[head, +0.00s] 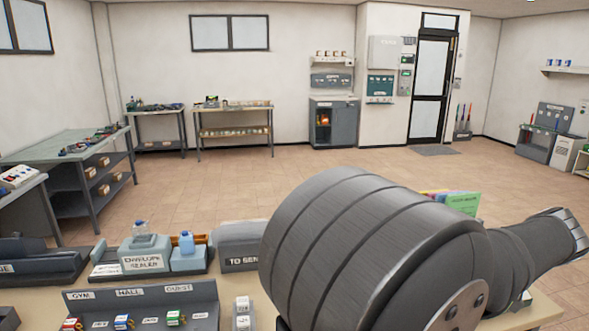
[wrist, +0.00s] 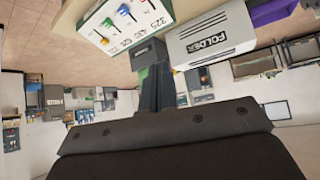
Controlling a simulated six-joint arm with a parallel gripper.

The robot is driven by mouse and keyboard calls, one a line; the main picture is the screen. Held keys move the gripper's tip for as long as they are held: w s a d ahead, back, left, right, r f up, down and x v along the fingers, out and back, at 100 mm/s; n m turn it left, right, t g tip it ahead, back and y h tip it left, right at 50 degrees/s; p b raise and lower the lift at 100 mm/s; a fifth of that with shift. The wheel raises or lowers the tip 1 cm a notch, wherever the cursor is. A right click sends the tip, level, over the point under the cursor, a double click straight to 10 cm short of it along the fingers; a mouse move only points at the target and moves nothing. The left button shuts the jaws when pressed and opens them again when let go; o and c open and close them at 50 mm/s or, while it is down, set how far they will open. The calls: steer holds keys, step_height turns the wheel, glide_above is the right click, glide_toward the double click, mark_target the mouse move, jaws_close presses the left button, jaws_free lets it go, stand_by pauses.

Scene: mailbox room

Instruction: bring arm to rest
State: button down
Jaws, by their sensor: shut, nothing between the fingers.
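My gripper (wrist: 152,75) shows in the wrist view as dark fingers closed together, with nothing held between them. Its wide dark body fills the bottom of that view. The fingertips appear close to a grey box marked FOLDER and a white sheet, but I cannot tell whether they touch anything. In the head view my arm's thick grey links cross the lower right, raised over the table (head: 255,290). I cannot make out the fingers there.
On the table stand an envelope sealer (head: 143,255), a labelled key rack (head: 140,300) and a TO SEND box (head: 240,240). Open floor (head: 240,185) lies beyond.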

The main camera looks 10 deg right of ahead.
steer(key=shift+s+a+f+m+g+h, duration=0.2)
steer(key=shift+s+a+m+g+h, duration=0.25)
steer(key=shift+s+a+m, duration=0.6)
steer(key=shift+w+a+n, duration=0.1)
steer(key=shift+n, duration=0.15)
